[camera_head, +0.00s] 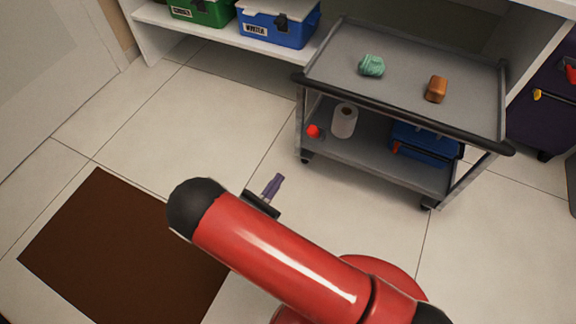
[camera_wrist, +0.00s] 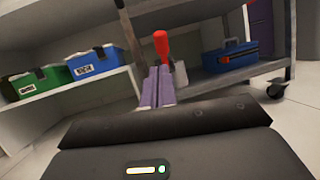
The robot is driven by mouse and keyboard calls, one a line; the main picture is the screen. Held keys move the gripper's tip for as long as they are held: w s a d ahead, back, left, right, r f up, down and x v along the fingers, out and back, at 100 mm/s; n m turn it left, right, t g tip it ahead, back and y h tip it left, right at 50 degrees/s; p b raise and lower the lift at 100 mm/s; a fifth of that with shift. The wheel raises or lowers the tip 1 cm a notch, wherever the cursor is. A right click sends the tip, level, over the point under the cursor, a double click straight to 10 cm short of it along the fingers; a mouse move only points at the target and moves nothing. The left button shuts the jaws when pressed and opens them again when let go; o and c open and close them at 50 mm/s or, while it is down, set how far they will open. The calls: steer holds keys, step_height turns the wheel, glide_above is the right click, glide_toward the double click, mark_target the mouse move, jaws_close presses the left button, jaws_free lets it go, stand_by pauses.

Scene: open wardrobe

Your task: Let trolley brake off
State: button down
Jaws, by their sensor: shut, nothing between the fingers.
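The grey trolley (camera_head: 415,65) stands at the upper right in the head view, with a dark rail around its top tray. A small red lever (camera_head: 314,131) is at the lower left corner of the trolley, by its lower shelf. In the wrist view the red lever (camera_wrist: 161,43) stands upright just beyond my fingertips. My gripper (camera_head: 276,181) has purple fingers, shut and empty, pointing towards the trolley's left side. In the head view a gap of floor shows between the fingers and the lever. The fingers show at the wrist view's middle (camera_wrist: 157,85). The lever's lower end is hidden there.
A teal object (camera_head: 371,66) and an orange-brown block (camera_head: 436,89) lie on the top tray. A white roll (camera_head: 344,121) and a blue toolbox (camera_head: 424,143) are on the lower shelf. Green (camera_head: 201,11) and blue (camera_head: 278,25) boxes sit on a wardrobe shelf. A brown mat (camera_head: 110,250) lies left.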

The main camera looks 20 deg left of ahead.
steer(key=x, duration=1.3)
steer(key=shift+w, duration=0.1)
steer(key=shift+w+d+r+g+p, duration=0.15)
steer(key=shift+w+r+g+p, duration=0.3)
steer(key=shift+r+p, duration=0.45)
steer(key=shift+w+g+p, duration=0.25)
steer(key=shift+p, duration=0.25)
steer(key=shift+w+f+y, duration=0.1)
steer(key=shift+f+y, duration=0.1)
steer(key=shift+y, duration=0.1)
glide_toward(309, 134)
steer(key=v, duration=0.5)
steer(key=shift+b, duration=0.3)
